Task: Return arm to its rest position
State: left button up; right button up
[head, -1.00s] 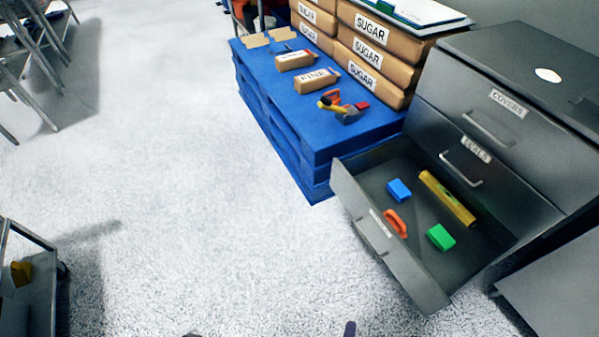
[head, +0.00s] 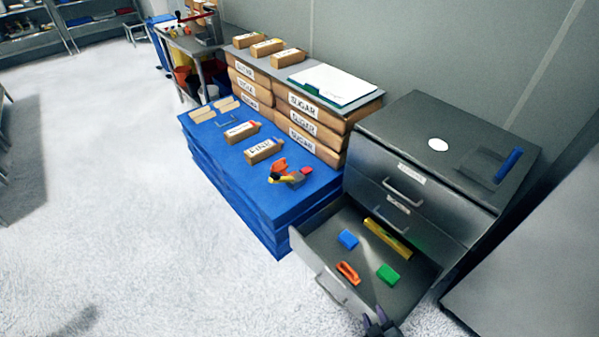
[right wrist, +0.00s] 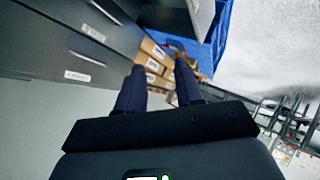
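My right gripper (head: 379,318) shows at the bottom edge of the head view, at the front corner of the open drawer (head: 332,284). In the right wrist view its two dark fingers (right wrist: 160,68) stand apart with nothing between them, so it is open and empty. My left gripper is not in view. The open drawer holds a blue block (head: 347,239), a yellow level (head: 387,240), an orange handled piece (head: 348,273) and a green block (head: 388,274).
Stacked sugar boxes (head: 318,127) stand behind. The floor (head: 100,190) at the left is clear.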

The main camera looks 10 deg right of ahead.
jog(key=s+a+r+g+y, duration=0.3)
jog(key=r, duration=0.6)
jog(key=s+a+m+g, duration=0.1)
jog(key=s+m+g, duration=0.2)
jog(key=s+g, duration=0.35)
pick_arm(q)
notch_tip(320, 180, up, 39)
jog(key=p, duration=3.8)
pick_arm(e)
notch_tip(320, 180, up, 38)
jog(key=t, duration=0.2)
pick_arm(q)
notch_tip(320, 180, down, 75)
jog(key=b, duration=7.4)
jog(key=shift+b, duration=0.35)
pick_arm(e)
notch_tip(320, 180, down, 75)
jog(key=shift+s+a+f, duration=0.15)
jog(key=shift+s, duration=0.25)
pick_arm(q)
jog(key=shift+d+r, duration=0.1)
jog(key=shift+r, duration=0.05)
